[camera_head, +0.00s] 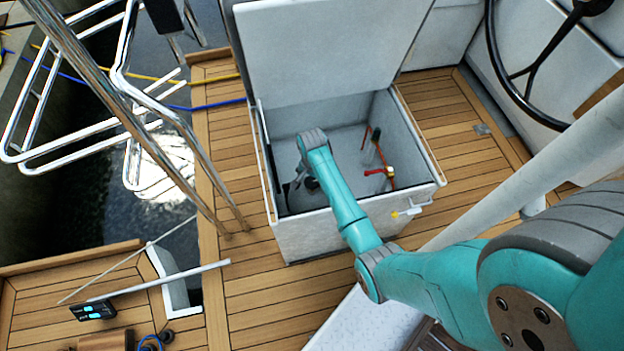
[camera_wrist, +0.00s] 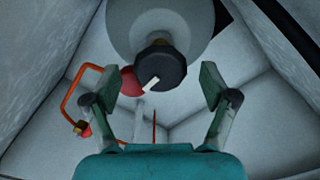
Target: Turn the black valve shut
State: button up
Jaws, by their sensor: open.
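In the wrist view the black valve (camera_wrist: 160,66) is a round, faceted knob with a white mark on its face. It sits against a rounded grey body (camera_wrist: 150,22). My gripper (camera_wrist: 157,88) is open, its fingers spread either side of the knob and a little below it in the picture. I see no contact, and the depth between them is hard to judge. A red part (camera_wrist: 131,82) shows behind the knob at its left. In the head view my arm reaches down into the open white locker (camera_head: 315,238). My gripper (camera_head: 298,182) is partly hidden there by my arm.
The locker walls stand close around my gripper, and its raised lid (camera_head: 320,50) is behind. A red and yellow fitting (camera_head: 388,172) with orange pipe is at the locker's right side. A yellow-tipped white catch (camera_head: 410,209) is on the outside. Wooden deck (camera_head: 460,135) surrounds the locker.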

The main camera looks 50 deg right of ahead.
aim_at(312, 181)
notch_tip(312, 181, up, 12)
dwell(0.5)
dwell(0.5)
